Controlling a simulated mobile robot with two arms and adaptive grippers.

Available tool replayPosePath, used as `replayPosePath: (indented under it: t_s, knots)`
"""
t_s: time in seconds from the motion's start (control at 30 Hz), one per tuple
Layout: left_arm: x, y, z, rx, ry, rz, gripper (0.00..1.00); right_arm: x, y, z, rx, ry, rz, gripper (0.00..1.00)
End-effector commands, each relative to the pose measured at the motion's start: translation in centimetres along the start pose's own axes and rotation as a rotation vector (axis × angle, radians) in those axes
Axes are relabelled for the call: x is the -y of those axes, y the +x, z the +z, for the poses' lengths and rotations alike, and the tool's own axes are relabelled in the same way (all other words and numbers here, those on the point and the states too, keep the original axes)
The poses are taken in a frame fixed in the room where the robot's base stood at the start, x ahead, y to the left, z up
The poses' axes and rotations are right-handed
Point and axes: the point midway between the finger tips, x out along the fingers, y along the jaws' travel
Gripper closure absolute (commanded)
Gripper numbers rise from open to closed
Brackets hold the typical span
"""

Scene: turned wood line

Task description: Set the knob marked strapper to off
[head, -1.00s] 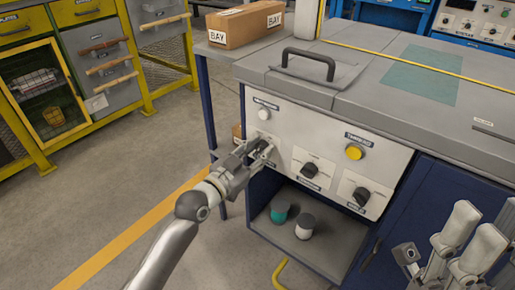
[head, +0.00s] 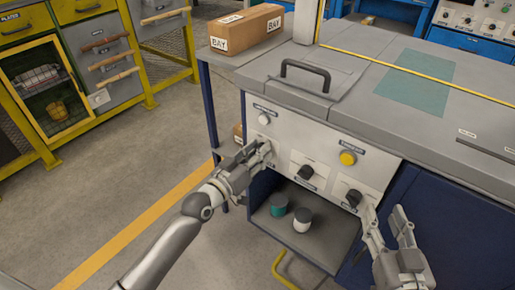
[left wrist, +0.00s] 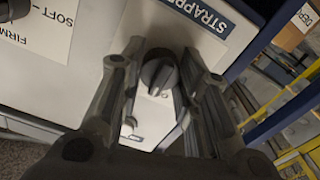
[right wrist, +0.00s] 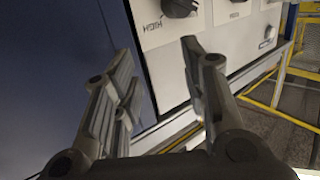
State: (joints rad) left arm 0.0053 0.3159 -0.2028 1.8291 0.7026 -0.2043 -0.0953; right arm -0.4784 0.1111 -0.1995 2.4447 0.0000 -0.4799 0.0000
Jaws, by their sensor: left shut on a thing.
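The strapper knob (left wrist: 160,74) is dark and round with a raised grip. It sits on the white panel beside a blue label reading STRAPPER (left wrist: 200,14). My left gripper (left wrist: 158,88) has a finger on each side of the knob and is shut on it. In the head view my left gripper (head: 264,153) is at the left part of the panel (head: 325,155) and hides this knob. The off mark cannot be read. My right gripper (head: 384,217) is open and empty before the panel's lower right; its spread fingers show in the right wrist view (right wrist: 160,75).
Two more dark knobs (head: 305,172) (head: 352,198), a yellow button (head: 348,158) and a white button (head: 264,120) are on the panel. Teal (head: 278,206) and white-topped (head: 302,220) cylinders stand on the shelf below. A BAY box (head: 247,30) lies behind. Floor at left is clear.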

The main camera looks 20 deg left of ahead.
Motion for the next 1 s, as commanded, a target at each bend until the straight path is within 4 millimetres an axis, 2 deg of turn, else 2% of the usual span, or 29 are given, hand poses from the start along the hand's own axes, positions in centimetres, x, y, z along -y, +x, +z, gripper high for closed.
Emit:
replayPosePath:
  t_s: [0.3,0.5,0.7,1.0]
  knots:
    - [0.0,0.0,-0.5,-0.005,-0.209,0.0,0.93,-1.0,-2.6,6.7,0.384,-0.002,0.023,0.6]
    - [0.1,0.1,-0.4,-0.005,-0.335,0.0,0.93,-1.4,-4.8,9.6,0.56,0.0,0.034,0.6]
    - [0.1,0.1,-0.4,-0.007,-0.424,0.0,0.93,-1.7,-6.5,11.3,0.671,0.001,0.04,0.6]
    - [0.2,0.1,-0.4,-0.008,-0.475,0.0,0.93,-1.8,-7.5,12.2,0.731,0.003,0.044,0.6]
